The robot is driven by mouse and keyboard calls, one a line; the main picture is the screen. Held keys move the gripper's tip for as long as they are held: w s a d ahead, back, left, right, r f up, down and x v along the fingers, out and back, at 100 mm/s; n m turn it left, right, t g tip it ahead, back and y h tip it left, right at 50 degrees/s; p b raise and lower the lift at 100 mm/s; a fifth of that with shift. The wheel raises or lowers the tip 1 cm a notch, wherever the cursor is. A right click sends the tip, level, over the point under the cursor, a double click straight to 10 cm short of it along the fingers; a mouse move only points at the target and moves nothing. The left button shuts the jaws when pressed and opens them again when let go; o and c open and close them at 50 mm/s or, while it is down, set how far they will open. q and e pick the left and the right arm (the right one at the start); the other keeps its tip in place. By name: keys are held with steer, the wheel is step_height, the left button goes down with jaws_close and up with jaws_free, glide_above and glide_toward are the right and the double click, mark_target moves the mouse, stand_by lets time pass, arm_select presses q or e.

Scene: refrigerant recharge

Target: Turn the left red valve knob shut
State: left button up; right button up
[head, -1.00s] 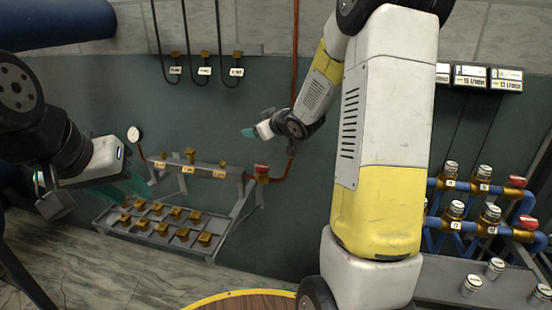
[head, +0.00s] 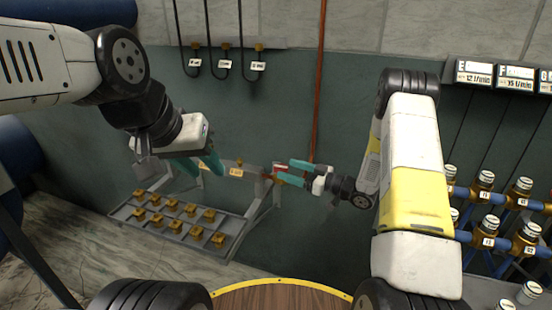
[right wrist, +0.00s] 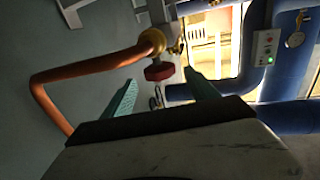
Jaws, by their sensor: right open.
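The left red valve knob (head: 279,167) sits at the right end of the brass manifold on the grey stand, below the copper pipe. The right wrist view shows this knob (right wrist: 158,72) as a dark red disc on a brass fitting. My right gripper (head: 285,171) is open and comes at the knob from the right. In the right wrist view the knob appears between the two teal fingertips (right wrist: 160,79); I cannot tell whether they touch it. My left gripper (head: 200,168) has its teal fingers apart, in front of the manifold's left part, which it partly hides.
A grey tray (head: 221,254) with several brass fittings slopes below the manifold. Labelled hoses (head: 226,64) hang on the wall above. A copper pipe (head: 319,80) runs up the wall. Blue pipes with capped valves (head: 467,238) stand at the right.

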steer(key=x, duration=0.6)
steer(key=shift+w+a, duration=0.2)
steer(key=shift+a, duration=0.15)
steer(key=c, duration=1.4)
